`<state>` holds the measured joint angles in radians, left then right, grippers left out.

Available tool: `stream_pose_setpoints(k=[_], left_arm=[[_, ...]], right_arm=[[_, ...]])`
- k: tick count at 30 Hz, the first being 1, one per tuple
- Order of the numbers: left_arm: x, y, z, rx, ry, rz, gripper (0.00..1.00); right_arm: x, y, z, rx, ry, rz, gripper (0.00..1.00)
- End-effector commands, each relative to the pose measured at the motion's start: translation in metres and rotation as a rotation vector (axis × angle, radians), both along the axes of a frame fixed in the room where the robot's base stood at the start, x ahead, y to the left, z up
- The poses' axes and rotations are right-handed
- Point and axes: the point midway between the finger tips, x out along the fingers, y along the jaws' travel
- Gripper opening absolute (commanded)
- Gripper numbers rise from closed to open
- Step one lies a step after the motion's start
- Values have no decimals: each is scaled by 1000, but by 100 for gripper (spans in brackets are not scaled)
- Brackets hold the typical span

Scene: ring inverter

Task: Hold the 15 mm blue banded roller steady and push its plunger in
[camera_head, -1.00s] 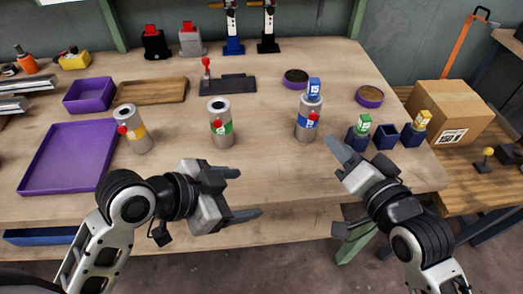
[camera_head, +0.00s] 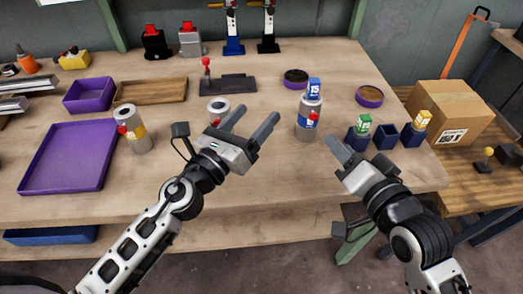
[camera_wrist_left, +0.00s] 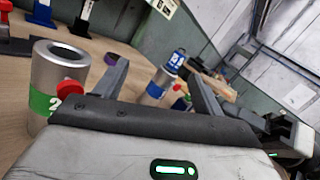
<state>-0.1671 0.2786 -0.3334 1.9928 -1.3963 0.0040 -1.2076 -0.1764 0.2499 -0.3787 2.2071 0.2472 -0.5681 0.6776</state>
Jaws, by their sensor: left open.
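The blue banded roller (camera_head: 307,128) stands upright on the bench, a silver cylinder with a blue band and a red knob. A blue block marked 15 (camera_head: 314,88) sits on its top. My left gripper (camera_head: 257,113) is open and empty, to the left of the roller, its fingers pointing up and right. In the left wrist view, the blue banded roller (camera_wrist_left: 158,84) shows beyond and between the spread fingers, apart from them. My right gripper (camera_head: 336,186) is open and empty at the bench's front edge, in front and to the right of the roller.
A green banded roller (camera_head: 218,108), partly hidden by my left gripper, and a yellow banded roller (camera_head: 131,130) stand to the left. Small blue holders (camera_head: 386,137), some with blocks, stand to the right. A purple tray (camera_head: 70,155) lies at left.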

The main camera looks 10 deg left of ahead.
Motion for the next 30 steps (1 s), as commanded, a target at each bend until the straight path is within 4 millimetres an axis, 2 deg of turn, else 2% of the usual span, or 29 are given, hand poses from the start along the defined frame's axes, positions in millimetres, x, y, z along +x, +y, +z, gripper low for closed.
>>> stream_pose_setpoints(k=[1,4,7,11,17,30], left_arm=[[-6,-7,-20,103,3,-25,70],[-15,-18,-46,253,-4,-66,70],[-20,-23,-61,335,-7,-93,70],[-17,-28,-68,371,-10,-103,70],[8,-43,-66,369,-11,-100,70],[82,-90,-66,367,-11,-104,70]], right_arm=[[0,0,0,0,0,0,36],[0,0,0,0,0,0,36],[0,0,0,0,0,0,36],[0,0,0,0,0,0,36],[0,0,0,0,0,0,36],[0,0,0,0,0,0,36]])
